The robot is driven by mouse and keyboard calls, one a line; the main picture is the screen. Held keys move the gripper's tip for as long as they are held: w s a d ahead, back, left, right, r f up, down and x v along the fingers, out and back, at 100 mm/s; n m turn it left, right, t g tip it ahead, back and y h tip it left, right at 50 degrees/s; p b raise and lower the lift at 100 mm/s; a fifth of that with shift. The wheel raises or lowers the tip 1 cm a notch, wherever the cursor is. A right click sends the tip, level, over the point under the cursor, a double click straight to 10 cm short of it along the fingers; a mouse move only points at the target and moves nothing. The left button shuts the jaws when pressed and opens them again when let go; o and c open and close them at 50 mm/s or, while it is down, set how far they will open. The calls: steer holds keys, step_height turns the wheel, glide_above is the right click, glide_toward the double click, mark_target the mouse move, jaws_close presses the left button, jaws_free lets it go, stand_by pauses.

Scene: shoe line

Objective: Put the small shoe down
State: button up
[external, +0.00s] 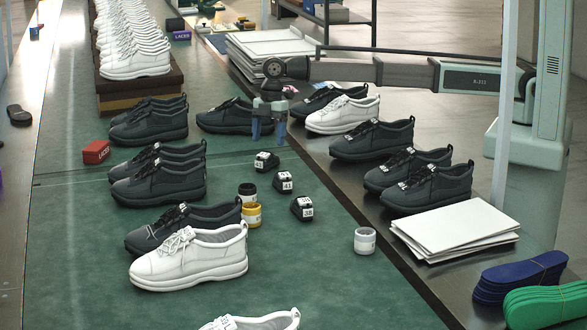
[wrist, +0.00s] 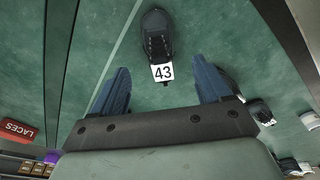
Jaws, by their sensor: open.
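Small dark shoes with white number tags stand on the green mat (external: 290,285) in the external view. The nearest to my gripper (external: 268,135) is a small dark shoe (external: 266,161), just below and in front of the fingertips. Two more small shoes (external: 286,182) (external: 302,208) lie toward the front right. In the wrist view, a small dark shoe tagged 43 (wrist: 157,38) lies beyond the gap between my blue fingers (wrist: 160,85). The fingers are spread and empty. Another small shoe is partly hidden by the right finger.
A black jar (external: 247,190), a yellow jar (external: 252,215) and a white jar (external: 365,241) stand nearby. Large dark shoes (external: 160,178) and a white shoe (external: 188,260) stand at left. More shoes line the dark ledge (external: 335,185) at right. A red laces box (external: 96,152) is at left.

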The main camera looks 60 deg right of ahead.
steer(key=r, duration=0.5)
steer(key=shift+d+r, duration=0.3)
steer(key=shift+d, duration=0.1)
